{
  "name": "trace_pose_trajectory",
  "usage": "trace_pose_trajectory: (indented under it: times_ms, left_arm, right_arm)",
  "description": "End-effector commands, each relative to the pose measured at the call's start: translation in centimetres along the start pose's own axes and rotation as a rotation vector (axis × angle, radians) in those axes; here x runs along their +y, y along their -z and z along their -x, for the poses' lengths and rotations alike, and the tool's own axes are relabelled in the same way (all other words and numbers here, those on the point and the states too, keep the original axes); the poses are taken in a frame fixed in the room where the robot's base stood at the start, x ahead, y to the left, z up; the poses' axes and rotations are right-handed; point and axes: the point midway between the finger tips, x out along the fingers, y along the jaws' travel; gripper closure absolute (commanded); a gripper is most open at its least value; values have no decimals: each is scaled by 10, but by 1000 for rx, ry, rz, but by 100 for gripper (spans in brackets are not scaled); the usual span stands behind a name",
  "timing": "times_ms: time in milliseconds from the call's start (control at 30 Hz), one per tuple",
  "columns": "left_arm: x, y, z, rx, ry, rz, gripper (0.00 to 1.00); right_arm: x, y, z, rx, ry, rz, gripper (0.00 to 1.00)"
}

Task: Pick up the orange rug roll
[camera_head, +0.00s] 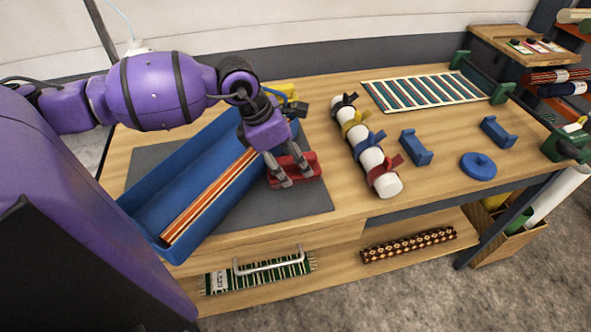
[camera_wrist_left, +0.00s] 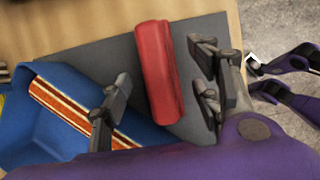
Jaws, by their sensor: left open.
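The orange rug roll (camera_head: 208,195) is long and thin, with orange, white and dark stripes, and lies lengthwise in a blue trough (camera_head: 150,197). It also shows in the left wrist view (camera_wrist_left: 70,110), partly behind a finger of my left gripper. My left gripper (camera_head: 293,178) is open above a red block (camera_head: 309,166), to the right of the trough and apart from the roll. In the left wrist view the red block (camera_wrist_left: 160,75) appears between the spread fingers. Purple and dark parts at the right edge of that view may be my right gripper; its jaws are unclear.
A grey mat (camera_head: 300,204) lies under the trough and red block. A white roll with coloured straps (camera_head: 372,157), blue cradles (camera_head: 416,147) and a blue disc (camera_head: 478,166) stand to the right. A striped rug (camera_head: 425,91) lies flat behind. Other rolls (camera_head: 410,245) lie on the lower shelf.

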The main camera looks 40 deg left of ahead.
Motion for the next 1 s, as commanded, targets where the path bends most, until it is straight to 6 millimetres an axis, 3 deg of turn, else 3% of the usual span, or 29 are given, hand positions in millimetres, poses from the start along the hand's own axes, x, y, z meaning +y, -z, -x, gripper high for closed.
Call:
trace_pose_trajectory:
  times_ms: [200, 467, 833, 1000]
  left_arm:
    - [1, 0, -25, -2, 0, 0, 43]
    - [1, 0, -27, -1, 0, -1, 44]
    - [1, 0, -27, -1, 0, -1, 93]
    - [1, 0, -26, -1, 0, -1, 96]
  right_arm:
    - [0, 0, 2, -1, -1, -2, 47]
    - [1, -5, 4, -10, -3, -3, 47]
    - [2, -7, 4, -13, -4, -2, 47]
    - [2, -7, 4, -13, -4, -1, 47]
